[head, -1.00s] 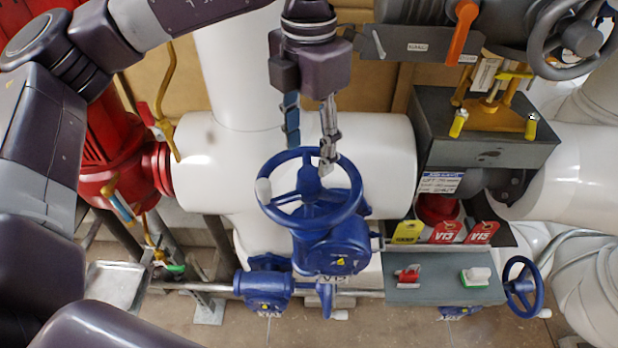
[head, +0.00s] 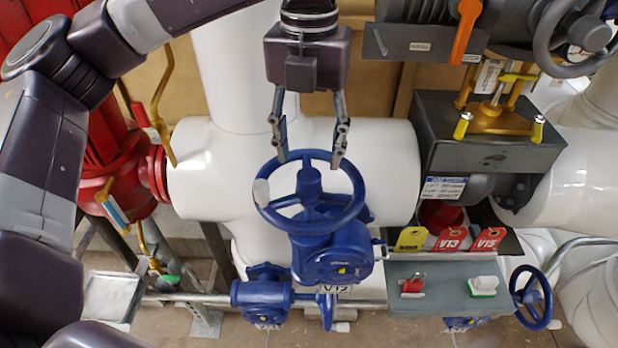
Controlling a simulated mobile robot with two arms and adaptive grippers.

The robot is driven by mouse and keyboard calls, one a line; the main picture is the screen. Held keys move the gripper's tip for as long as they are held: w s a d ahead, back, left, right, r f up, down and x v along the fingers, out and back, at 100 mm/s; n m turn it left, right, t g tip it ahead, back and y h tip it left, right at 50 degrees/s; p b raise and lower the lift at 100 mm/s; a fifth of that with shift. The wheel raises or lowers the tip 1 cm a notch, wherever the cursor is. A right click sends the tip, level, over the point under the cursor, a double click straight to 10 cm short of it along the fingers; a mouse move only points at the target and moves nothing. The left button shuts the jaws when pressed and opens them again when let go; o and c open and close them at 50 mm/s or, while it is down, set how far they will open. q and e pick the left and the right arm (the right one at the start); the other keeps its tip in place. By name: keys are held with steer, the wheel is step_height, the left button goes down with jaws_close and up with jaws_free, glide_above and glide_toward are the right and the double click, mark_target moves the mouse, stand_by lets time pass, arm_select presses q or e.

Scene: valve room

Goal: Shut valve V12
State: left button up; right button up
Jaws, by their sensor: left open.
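The V12 valve is a blue gearbox (head: 331,262) with a label reading V12 (head: 335,289) below it. My right gripper is not in view.
A white pipe (head: 385,165) runs behind the wheel. A smaller blue valve (head: 262,295) sits lower left, and another blue handwheel (head: 533,297) lower right. A grey panel (head: 445,290) and red tags V13 (head: 450,240) and V15 (head: 488,239) are to the right.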

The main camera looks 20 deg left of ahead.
mark_target(309, 174)
arm_select(q)
steer(key=shift+f+b, duration=2.6)
steer(key=shift+f, duration=0.65)
steer(key=shift+s+f, duration=0.1)
steer(key=shift+f, duration=0.05)
steer(key=shift+d, duration=0.1)
